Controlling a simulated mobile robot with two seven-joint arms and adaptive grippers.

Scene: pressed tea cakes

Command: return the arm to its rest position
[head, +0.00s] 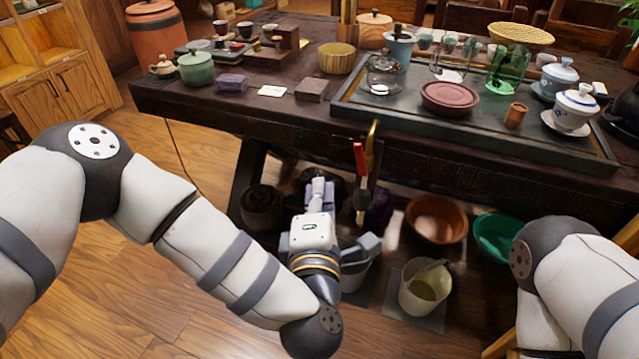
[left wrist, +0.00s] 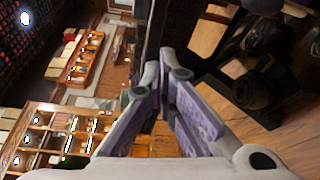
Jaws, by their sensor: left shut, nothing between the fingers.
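My left arm (head: 215,265) comes in from the left and bends at the front of the table. My left gripper (head: 318,190) is in front of the table's front side, below the tabletop edge. In the left wrist view its two purple-padded fingers (left wrist: 165,78) come together at the tips, shut with nothing between them. My right arm (head: 575,285) shows at the lower right, and its gripper is out of view.
The dark table (head: 215,110) bears a tea tray (head: 345,108) with cups, a reddish round dish (head: 449,97) and a green pot (head: 197,69). A red-handled tool (head: 360,160) hangs close to the left gripper. Below stand a copper bowl (head: 436,219), a green basin (head: 492,238) and a pale bucket (head: 424,290).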

